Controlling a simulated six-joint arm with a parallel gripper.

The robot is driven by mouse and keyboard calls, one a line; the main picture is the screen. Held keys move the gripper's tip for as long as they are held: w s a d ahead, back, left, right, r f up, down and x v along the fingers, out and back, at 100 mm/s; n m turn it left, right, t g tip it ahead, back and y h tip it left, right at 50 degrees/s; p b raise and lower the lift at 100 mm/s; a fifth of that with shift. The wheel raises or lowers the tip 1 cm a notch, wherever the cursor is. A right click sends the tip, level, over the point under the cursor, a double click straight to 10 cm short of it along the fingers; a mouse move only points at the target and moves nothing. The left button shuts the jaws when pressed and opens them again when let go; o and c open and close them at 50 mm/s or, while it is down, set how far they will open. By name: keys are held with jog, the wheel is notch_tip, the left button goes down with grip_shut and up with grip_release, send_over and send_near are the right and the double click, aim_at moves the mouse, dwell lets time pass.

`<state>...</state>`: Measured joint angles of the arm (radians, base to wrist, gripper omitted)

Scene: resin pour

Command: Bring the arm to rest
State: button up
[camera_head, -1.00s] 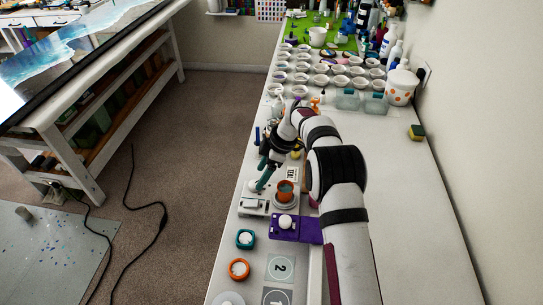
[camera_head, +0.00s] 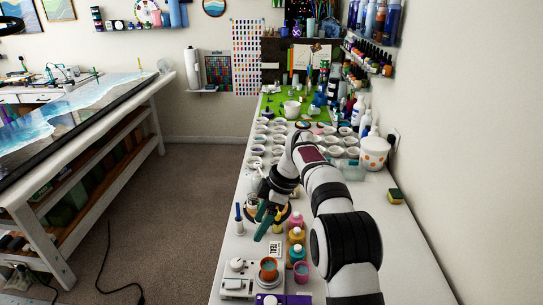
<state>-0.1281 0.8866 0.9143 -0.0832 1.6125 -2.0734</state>
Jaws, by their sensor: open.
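My gripper (camera_head: 264,224) has dark teal fingers that point down and to the left. It is open, with nothing seen between the fingers. It hangs over the left side of the white table (camera_head: 395,255), beyond the orange cup. My white and black arm reaches up from the bottom right and bends over toward the table's left edge.
Pink (camera_head: 296,220), amber (camera_head: 297,236) and teal (camera_head: 298,254) bottles stand close right of the gripper, beside a TEAL card (camera_head: 275,247). Several white cups fill the table farther back. A spotted bucket (camera_head: 374,153) and sponge (camera_head: 395,196) are at the right. The table's right front is clear.

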jog(key=s+d+r+m+h, duration=0.1)
jog(key=s+d+r+m, duration=0.2)
jog(key=s+r+m, duration=0.4)
jog(key=s+d+r+m, duration=0.2)
jog(key=s+d+m, duration=0.2)
jog(key=s, duration=0.5)
jog(key=s+d+f+m, duration=0.2)
jog(key=s+m, duration=0.4)
jog(key=s, duration=0.5)
jog(key=s+d+f+m+h, duration=0.1)
jog(key=s+d+f+m, duration=0.1)
jog(key=s+m, duration=0.5)
jog(key=s+f, duration=0.1)
jog(key=s, duration=0.4)
jog(key=shift+d+f+h, duration=0.25)
jog(key=shift+d+h, duration=0.05)
jog(key=shift+d, duration=0.1)
